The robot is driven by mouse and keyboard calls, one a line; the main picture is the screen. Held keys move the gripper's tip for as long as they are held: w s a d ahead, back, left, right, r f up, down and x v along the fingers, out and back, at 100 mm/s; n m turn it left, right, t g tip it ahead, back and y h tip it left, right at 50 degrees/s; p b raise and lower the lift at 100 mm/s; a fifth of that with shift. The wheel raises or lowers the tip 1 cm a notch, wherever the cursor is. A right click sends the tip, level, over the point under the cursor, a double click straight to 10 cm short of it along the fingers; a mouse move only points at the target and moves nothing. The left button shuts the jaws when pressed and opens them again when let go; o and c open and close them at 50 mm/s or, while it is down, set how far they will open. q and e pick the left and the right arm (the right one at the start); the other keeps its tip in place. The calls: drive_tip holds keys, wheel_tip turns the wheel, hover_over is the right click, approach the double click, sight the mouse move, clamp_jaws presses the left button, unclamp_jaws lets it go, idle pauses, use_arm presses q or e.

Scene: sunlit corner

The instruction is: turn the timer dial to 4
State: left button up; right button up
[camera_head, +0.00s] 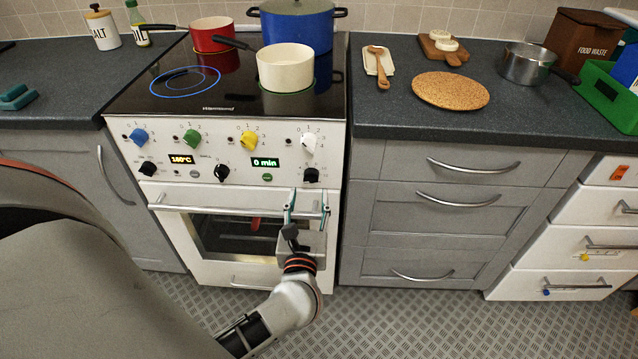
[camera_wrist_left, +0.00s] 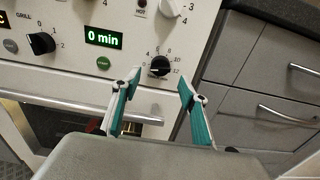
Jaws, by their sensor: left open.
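The timer dial (camera_head: 311,174) is a small black knob at the lower right of the white oven's control panel. In the left wrist view the dial (camera_wrist_left: 160,66) has a number scale from 0 to 12 around it. The timer display (camera_head: 265,162) reads "0 min" in green. My left gripper (camera_head: 307,204) is open, with teal-lined fingers pointing up just below the dial. In the left wrist view the gripper (camera_wrist_left: 160,83) has one fingertip on each side below the dial, with nothing held. Which number the dial points at is too small to tell.
The oven handle (camera_head: 237,210) runs across behind my left gripper. Other knobs include a black one (camera_head: 221,172) and a white one (camera_head: 308,143) above the dial. Pots stand on the hob, with a cream pot (camera_head: 286,68) near its front. Grey drawers (camera_head: 430,210) stand to the right.

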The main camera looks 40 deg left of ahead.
sight(311, 182)
use_arm(q)
drive_tip(key=x, duration=0.5)
drive_tip(key=shift+w+a, duration=0.1)
drive_tip(key=shift+w, duration=0.25)
drive_tip(key=c, duration=1.1)
